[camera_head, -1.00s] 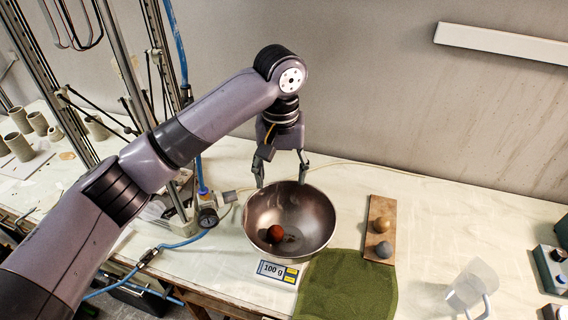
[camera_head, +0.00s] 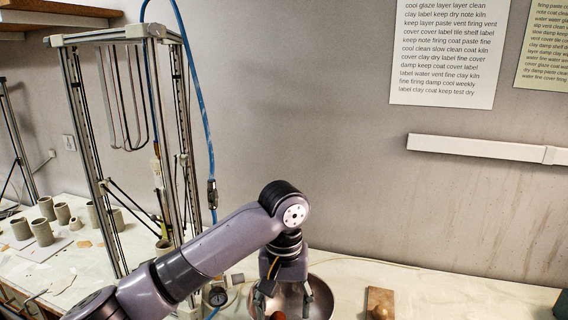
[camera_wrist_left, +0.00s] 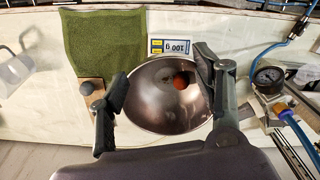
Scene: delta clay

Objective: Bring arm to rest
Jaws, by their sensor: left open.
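My left gripper (camera_head: 283,298) is open above the metal bowl (camera_head: 318,283), its two fingers apart, with nothing between them. In the left wrist view the open fingers (camera_wrist_left: 160,95) frame the bowl (camera_wrist_left: 150,105), and a reddish-orange ball (camera_wrist_left: 180,83) lies inside it. In the head view only the bowl's upper part shows, with a bit of the ball (camera_head: 279,315) at the bottom edge. Whether the fingers touch the bowl is unclear. My right gripper is not in view.
A wooden board (camera_head: 380,299) lies right of the bowl; the wrist view shows a grey ball (camera_wrist_left: 86,88) on it, a green cloth (camera_wrist_left: 104,42) and a 100 g display (camera_wrist_left: 176,47). A metal frame (camera_head: 110,150) with a blue hose stands left. Clay cups (camera_head: 42,231) stand farther left.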

